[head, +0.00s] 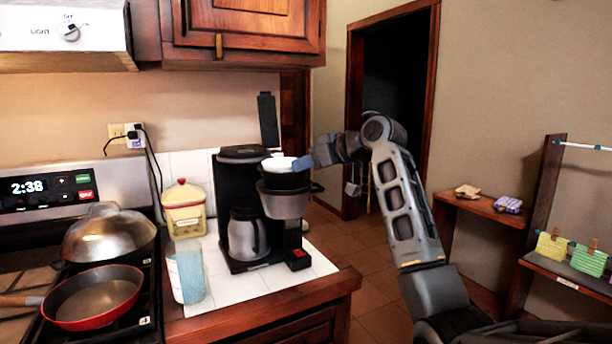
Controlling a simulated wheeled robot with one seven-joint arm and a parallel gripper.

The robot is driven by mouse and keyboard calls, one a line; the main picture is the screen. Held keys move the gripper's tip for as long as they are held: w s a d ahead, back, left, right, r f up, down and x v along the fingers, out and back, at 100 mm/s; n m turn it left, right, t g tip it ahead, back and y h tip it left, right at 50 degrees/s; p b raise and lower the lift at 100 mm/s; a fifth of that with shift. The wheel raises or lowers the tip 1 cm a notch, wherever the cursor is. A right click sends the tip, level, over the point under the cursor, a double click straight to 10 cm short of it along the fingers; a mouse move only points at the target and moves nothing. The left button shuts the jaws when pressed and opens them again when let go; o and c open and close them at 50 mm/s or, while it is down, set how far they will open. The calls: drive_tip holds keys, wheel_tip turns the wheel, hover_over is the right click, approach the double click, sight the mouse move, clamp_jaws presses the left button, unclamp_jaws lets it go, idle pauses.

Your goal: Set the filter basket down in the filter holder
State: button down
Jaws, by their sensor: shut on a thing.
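The coffee maker (232,190) stands on the white-tiled counter. Its grey filter holder (285,205) sticks out on the right side, with a dark handle at its right. The dark filter basket (284,181), with a white rim or liner showing on top, is directly above the holder. I cannot tell whether it is clear of the holder or partly inside it. My gripper (303,163) reaches in from the right with its blue fingertips shut on the basket's right edge. The fingertips are small and partly hidden.
A metal carafe (247,232) sits in the coffee maker. The stove holds a lidded pan (108,238) and a red pan (95,298). A wooden shelf (485,206) stands at right.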

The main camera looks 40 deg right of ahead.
sight(301, 179)
drive_tip(key=shift+f, duration=1.55)
drive_tip(key=shift+f, duration=0.3)
drive_tip(key=c, duration=0.8)
unclamp_jaws()
drive_tip(key=shift+r, duration=0.1)
drive_tip(key=shift+r+p, duration=0.3)
drive_tip(key=b+v, duration=0.2)
drive_tip(key=v, duration=1)
